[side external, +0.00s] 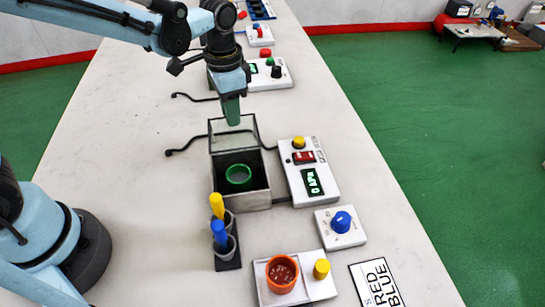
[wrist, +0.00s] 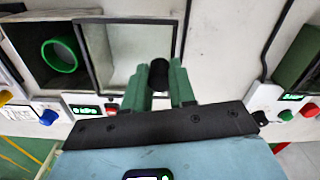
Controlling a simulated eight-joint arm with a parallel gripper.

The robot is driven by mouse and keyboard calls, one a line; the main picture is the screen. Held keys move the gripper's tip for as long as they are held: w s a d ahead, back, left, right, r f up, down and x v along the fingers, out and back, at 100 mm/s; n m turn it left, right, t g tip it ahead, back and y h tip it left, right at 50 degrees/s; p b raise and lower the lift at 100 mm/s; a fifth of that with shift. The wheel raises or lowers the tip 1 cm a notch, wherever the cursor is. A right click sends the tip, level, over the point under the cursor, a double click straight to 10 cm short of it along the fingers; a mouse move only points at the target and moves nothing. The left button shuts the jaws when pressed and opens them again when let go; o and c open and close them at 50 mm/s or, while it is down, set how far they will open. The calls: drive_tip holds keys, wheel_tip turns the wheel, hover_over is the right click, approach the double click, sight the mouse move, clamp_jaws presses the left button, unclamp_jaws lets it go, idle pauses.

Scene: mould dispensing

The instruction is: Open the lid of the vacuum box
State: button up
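The vacuum box (side external: 243,199) is a grey open-topped box in the middle of the bench, with a green ring-shaped mould (side external: 238,175) inside. Its clear framed lid (side external: 226,142) stands raised at the far side; the lid also shows in the wrist view (wrist: 120,58). My gripper (side external: 231,119) is at the lid's upper edge. In the wrist view, its two green fingers (wrist: 159,82) lie close on either side of the lid's black knob (wrist: 159,74) and appear shut on it. Exact finger contact is hard to see.
A vacuum control panel (side external: 322,190) reading 0 kPa is right of the box. A blue-knob unit (side external: 340,226), an orange cup (side external: 282,273) and a holder (side external: 228,262) with yellow and blue tools are nearer. Another panel (side external: 262,83) stands beyond. The bench's left is clear.

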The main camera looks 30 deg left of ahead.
drive_tip(key=o, duration=0.4)
wheel_tip(320, 180, up, 12)
drive_tip(key=shift+r, duration=0.1)
idle(0.6)
drive_tip(key=s+a+f+n+t, duration=0.1)
drive_tip(key=s+a+n+t, duration=0.1)
drive_tip(key=s, duration=0.1)
drive_tip(key=s+a+f+n+t, duration=0.2)
drive_tip(key=s, duration=0.1)
drive_tip(key=s+a+f+n+t, duration=0.2)
drive_tip(key=s+t, duration=0.1)
drive_tip(key=s, duration=0.1)
drive_tip(key=shift+s+a+f, duration=0.1)
drive_tip(key=shift+a+f, duration=0.15)
drive_tip(key=shift+a, duration=0.15)
